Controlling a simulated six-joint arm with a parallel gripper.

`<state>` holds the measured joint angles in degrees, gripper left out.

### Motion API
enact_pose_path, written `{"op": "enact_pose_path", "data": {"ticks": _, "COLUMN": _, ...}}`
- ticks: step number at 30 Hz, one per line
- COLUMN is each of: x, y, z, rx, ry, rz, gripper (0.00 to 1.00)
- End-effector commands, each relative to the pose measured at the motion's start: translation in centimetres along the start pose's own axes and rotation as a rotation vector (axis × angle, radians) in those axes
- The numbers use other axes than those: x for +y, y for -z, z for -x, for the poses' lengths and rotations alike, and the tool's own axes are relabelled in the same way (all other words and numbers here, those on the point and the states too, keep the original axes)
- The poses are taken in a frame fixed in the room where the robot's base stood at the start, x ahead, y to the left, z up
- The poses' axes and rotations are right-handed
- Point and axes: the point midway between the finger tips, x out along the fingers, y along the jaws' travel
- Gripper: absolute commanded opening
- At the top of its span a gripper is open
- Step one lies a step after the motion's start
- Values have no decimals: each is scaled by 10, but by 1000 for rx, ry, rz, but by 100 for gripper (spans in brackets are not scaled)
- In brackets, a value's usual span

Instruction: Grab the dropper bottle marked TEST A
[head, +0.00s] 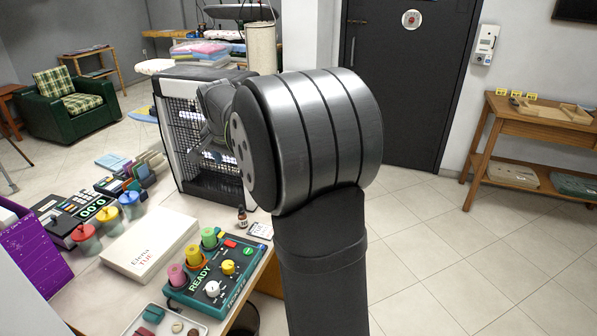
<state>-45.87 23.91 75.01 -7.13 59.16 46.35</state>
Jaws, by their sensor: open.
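A small dark dropper bottle (242,217) stands upright on the white table (180,199), near its right edge. Its label is too small to read, so I cannot tell whether it says TEST A. My gripper (203,155) is above and to the left of the bottle, in front of a black-framed machine with a grille. It is open and appears empty. My own large arm link hides part of the gripper and the area to the right of it.
A white card (259,230) lies beside the bottle. A green panel marked READY (205,283) with colored spools stands in front, and a white box (150,243) lies left. The grilled machine (172,110) stands behind. Colored-lid jars (132,207) stand farther left.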

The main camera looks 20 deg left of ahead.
Motion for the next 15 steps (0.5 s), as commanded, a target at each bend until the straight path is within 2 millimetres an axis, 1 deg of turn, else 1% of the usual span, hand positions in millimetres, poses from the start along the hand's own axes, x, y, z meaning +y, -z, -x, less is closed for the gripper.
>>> {"op": "enact_pose_path", "data": {"ticks": 8, "x": -1, "y": 2, "z": -3, "rx": -6, "ry": -4, "rz": 20, "gripper": 55}}
{"op": "enact_pose_path", "data": {"ticks": 11, "x": -6, "y": 9, "z": -13, "rx": -27, "ry": -17, "rz": 100, "gripper": 55}}
{"op": "enact_pose_path", "data": {"ticks": 14, "x": -13, "y": 20, "z": -30, "rx": -69, "ry": -36, "rz": 246, "gripper": 55}}
{"op": "enact_pose_path", "data": {"ticks": 15, "x": -16, "y": 24, "z": -39, "rx": -91, "ry": -43, "rz": 318, "gripper": 55}}
